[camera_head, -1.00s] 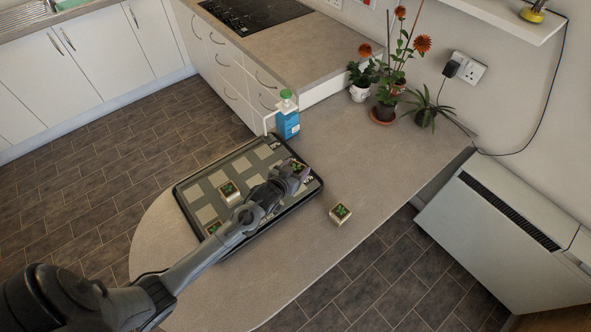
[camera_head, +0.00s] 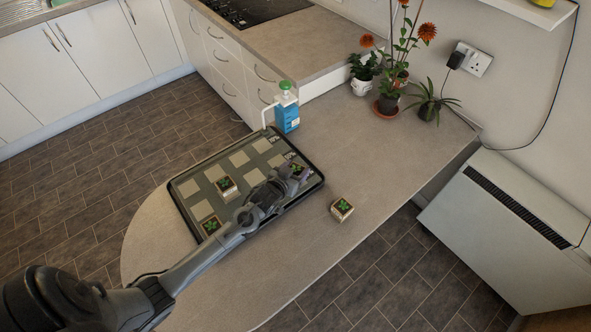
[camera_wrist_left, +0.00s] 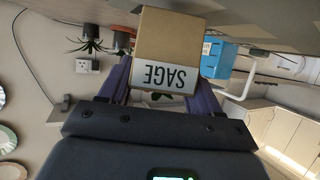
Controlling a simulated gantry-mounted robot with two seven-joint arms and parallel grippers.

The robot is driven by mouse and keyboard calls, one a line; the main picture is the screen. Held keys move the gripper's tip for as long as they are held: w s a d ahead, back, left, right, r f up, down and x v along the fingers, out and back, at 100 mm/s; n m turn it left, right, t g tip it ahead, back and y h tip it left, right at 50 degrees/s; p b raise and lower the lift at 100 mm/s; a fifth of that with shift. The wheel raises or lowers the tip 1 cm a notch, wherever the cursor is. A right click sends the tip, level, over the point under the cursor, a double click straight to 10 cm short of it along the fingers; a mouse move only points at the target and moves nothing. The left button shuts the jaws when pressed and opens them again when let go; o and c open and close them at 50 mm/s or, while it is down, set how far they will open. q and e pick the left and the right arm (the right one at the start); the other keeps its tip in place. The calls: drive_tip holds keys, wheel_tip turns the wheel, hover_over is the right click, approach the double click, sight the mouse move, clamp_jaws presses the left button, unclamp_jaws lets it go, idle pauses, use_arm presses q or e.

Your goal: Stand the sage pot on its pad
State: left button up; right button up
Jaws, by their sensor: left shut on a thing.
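The sage pot (camera_wrist_left: 167,52) is a small tan box with a white label reading SAGE, which shows upside down in the left wrist view. My left gripper (camera_wrist_left: 160,88) is shut on it, one finger on each side. In the head view, my left gripper (camera_head: 291,173) holds the pot (camera_head: 298,169), with green leaves on top, over the right end of the dark tray (camera_head: 178,201). The tray has several pale square pads (camera_head: 239,158). The pad under the held pot is hidden, and I cannot tell whether the pot touches the tray. My right gripper is not in view.
Two similar pots (camera_head: 226,187) (camera_head: 210,225) stand on the tray's left part. Another pot (camera_head: 342,209) stands on the worktop right of the tray.

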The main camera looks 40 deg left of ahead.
use_arm(q)
drive_tip(key=shift+f+b, duration=0.35)
drive_tip(key=shift+f, duration=0.25)
drive_tip(key=o, duration=1.2)
drive_tip(key=shift+s, duration=0.1)
